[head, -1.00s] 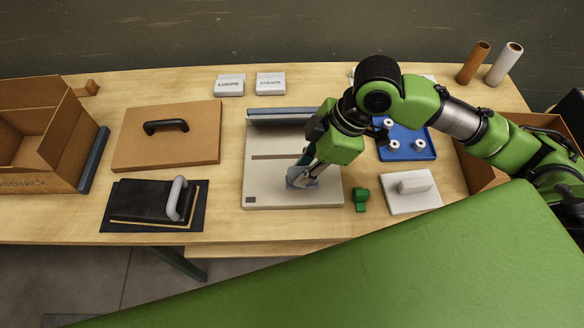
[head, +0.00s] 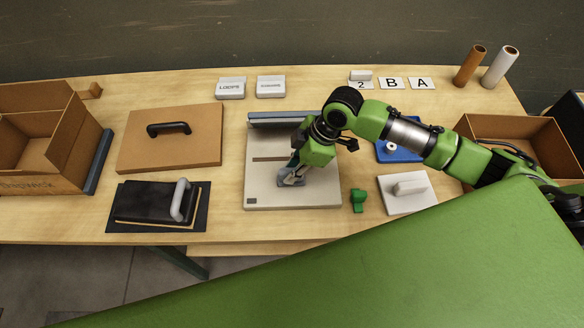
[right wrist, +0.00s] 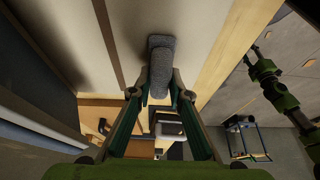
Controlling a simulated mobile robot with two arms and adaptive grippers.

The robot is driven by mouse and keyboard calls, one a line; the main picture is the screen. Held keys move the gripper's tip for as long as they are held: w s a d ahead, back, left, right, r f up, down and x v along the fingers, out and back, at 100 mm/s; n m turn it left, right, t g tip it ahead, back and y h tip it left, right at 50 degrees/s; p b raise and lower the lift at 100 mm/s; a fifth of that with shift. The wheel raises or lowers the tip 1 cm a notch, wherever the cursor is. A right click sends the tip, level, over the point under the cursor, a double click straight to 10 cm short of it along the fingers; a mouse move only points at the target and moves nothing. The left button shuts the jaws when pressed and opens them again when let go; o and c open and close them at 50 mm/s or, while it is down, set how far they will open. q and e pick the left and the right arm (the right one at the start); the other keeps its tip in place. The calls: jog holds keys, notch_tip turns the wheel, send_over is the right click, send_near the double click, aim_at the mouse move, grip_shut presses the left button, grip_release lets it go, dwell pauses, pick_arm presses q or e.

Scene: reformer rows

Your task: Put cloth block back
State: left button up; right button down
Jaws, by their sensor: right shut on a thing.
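My right gripper (head: 292,178) is shut on a grey cloth block (head: 289,183). It holds the block low over the lower middle of a pale board (head: 322,195) with a dark slot across it. In the right wrist view the fingertips (right wrist: 160,90) pinch the fuzzy grey block (right wrist: 161,62) from both sides, with the pale board behind it. Whether the block touches the board cannot be told. A green and black arm, probably my left, shows small at the right of the right wrist view; its jaw state is unclear.
A small green piece (head: 358,200) and a white block on a plate (head: 409,192) are right of the board. A black pad with a grey handle (head: 155,203) and a brown board with a black handle (head: 168,140) are left. Cardboard boxes (head: 40,150) (head: 520,135) stand at both ends.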

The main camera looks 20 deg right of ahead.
jog(key=shift+f, duration=0.15)
jog(key=c, duration=1.9)
grip_release()
jog(key=b+v, duration=0.1)
jog(key=v, duration=1.1)
jog(key=shift+r, duration=0.2)
